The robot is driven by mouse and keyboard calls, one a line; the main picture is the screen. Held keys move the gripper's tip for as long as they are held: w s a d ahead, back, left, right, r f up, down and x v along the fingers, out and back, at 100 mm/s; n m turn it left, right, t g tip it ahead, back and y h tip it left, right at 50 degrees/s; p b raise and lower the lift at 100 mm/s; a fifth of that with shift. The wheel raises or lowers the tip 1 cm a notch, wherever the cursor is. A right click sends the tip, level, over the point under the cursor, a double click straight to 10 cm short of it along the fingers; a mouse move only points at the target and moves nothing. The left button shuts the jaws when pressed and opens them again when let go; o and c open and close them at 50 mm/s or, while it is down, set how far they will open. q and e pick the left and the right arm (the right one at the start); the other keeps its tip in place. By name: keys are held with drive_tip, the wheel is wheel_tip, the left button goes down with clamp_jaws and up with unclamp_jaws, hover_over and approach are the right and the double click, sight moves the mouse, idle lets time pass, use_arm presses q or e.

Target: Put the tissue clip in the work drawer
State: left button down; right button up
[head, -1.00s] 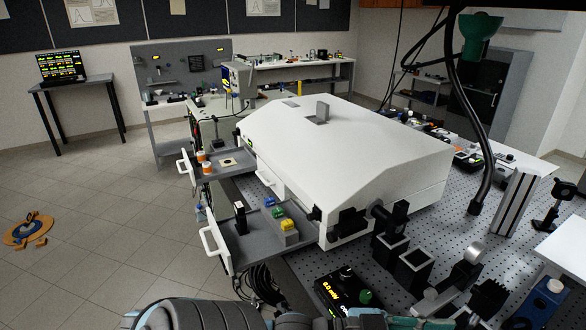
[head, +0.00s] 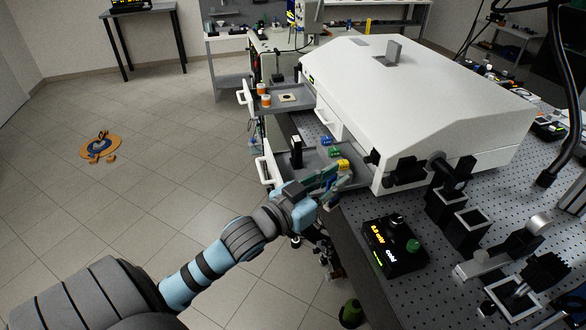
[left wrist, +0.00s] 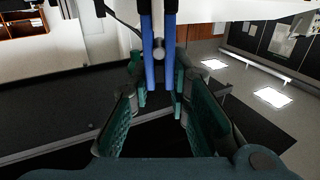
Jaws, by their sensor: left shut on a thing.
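In the left wrist view, my left gripper (left wrist: 158,88) is shut on a slim two-armed blue piece with a round metal middle, which looks like the tissue clip (left wrist: 169,50). In the head view, my left gripper (head: 340,182) is at the near edge of the front open drawer (head: 312,163), close to a yellow block; the held piece is too small there to make out. That drawer holds a black upright piece (head: 297,150) and blue, green and yellow blocks (head: 343,165). I cannot tell which drawer is the work drawer. My right gripper is not in view.
A second open drawer (head: 275,104), farther back, holds two orange-banded jars (head: 265,95) and a light square plate (head: 288,97). The white housing (head: 420,95) stands right of the drawers. A black meter (head: 392,245) sits on the perforated table.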

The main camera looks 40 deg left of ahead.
use_arm(q)
drive_tip(key=w+a+r+n+g+y+b, duration=0.1)
drive_tip(key=w+a+r+n+y, duration=0.35)
drive_tip(key=a+y, duration=0.3)
drive_tip(key=w+a+r+n+g+y+b, duration=0.1)
drive_tip(key=w+a+r+n+g+y, duration=0.1)
drive_tip(key=w+a+r+n+y, duration=0.45)
drive_tip(key=f+m+b, duration=0.1)
drive_tip(key=f, duration=0.6)
drive_tip(key=a+f+b, duration=0.1)
drive_tip(key=f, duration=0.6)
drive_tip(key=s+f+m+h+b, duration=0.1)
drive_tip(key=f, duration=0.6)
drive_tip(key=shift+a+f+m+b, duration=0.1)
drive_tip(key=shift+a+m+b, duration=0.05)
drive_tip(key=shift+m+b, duration=0.2)
drive_tip(key=c, duration=1.6)
unclamp_jaws()
drive_tip(key=shift+o, duration=0.4)
